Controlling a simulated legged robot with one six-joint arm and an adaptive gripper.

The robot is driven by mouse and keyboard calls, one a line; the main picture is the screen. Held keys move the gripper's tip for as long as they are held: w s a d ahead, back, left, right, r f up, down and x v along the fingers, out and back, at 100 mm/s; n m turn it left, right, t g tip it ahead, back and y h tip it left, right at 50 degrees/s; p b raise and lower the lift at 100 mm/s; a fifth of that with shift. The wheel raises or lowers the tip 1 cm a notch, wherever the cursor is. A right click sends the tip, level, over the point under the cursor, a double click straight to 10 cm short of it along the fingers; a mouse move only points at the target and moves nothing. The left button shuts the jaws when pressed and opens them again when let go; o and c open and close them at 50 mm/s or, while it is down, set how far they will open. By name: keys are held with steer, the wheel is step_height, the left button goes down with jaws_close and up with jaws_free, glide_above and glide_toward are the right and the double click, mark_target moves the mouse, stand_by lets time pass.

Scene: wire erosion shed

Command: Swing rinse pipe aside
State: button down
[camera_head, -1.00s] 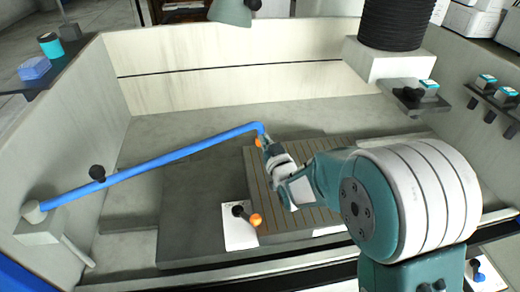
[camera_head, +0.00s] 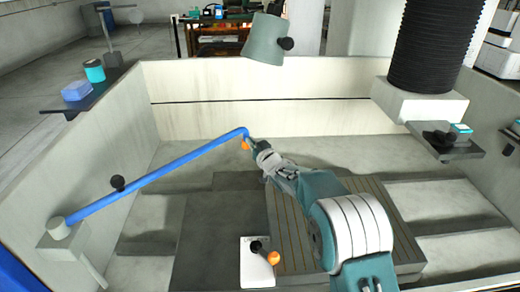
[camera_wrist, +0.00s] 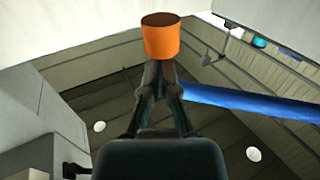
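The rinse pipe (camera_head: 150,182) is a long blue tube. It runs from a grey pivot (camera_head: 60,228) on the tank's left wall to a bent end with an orange tip (camera_head: 246,146), which also shows in the wrist view (camera_wrist: 161,38). My gripper (camera_head: 253,144) is at the pipe's bent end. In the wrist view its fingers (camera_wrist: 160,78) close together just by the orange tip and appear shut on the pipe's end; the exact contact is hidden.
A slotted plate (camera_head: 285,225) lies on the tank floor under my arm. An orange-ended lever (camera_head: 272,258) stands on a white plate. A black bellows column (camera_head: 435,45) hangs at the back right. The tank's back wall (camera_head: 220,85) is beyond the pipe tip.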

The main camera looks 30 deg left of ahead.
steer(key=w+a, duration=0.2)
steer(key=a, duration=0.8)
steer(key=shift+w, duration=0.15)
steer(key=shift+d+f, duration=0.1)
steer(key=shift+d, duration=0.05)
stand_by(0.4)
